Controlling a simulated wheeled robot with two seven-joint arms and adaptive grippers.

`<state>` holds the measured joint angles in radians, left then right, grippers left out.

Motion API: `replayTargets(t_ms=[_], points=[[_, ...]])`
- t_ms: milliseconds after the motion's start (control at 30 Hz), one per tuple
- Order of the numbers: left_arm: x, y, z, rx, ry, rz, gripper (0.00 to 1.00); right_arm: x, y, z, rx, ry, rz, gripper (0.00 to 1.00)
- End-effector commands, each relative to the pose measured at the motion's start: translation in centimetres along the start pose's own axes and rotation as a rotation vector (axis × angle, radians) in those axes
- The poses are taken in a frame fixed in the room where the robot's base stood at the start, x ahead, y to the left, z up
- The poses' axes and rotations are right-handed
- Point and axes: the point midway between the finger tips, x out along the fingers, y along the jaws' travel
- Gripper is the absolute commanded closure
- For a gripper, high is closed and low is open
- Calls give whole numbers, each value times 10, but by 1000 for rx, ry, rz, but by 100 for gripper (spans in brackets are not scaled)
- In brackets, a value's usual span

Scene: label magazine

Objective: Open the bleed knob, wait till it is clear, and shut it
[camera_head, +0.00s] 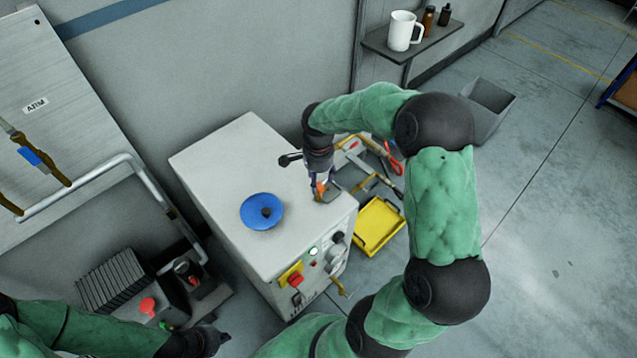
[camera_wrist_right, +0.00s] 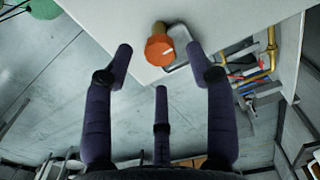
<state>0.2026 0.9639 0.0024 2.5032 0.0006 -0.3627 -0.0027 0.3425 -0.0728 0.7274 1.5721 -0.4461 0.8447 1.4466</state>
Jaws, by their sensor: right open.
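The bleed knob is a small orange faceted knob with a pale line on its face (camera_wrist_right: 159,50), on a brass stem at the edge of the white cabinet (camera_head: 215,165). In the head view the orange knob (camera_head: 320,188) shows at the cabinet's top right corner, partly hidden by my right gripper (camera_head: 318,178). In the right wrist view my right gripper (camera_wrist_right: 160,68) is open, its dark fingers spread around the line to the knob, with no visible contact. My left gripper (camera_head: 212,340) is low at the bottom left, away from the cabinet; its fingers are too unclear to read.
A blue dish (camera_head: 250,217) lies on the cabinet top. The cabinet front has a red switch on yellow (camera_head: 291,276) and a green lamp (camera_head: 313,251). A yellow tray (camera_head: 379,228) and pipework stand right of it. A shelf holds a white mug (camera_head: 403,30).

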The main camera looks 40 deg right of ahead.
Motion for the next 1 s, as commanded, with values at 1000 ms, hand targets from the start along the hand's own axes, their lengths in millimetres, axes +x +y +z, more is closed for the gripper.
replayTargets(t_ms=[1000], points=[[0, 0, 0, 0, 0, 0, 100, -89, 0, 1, -1, 0, 1, 44]])
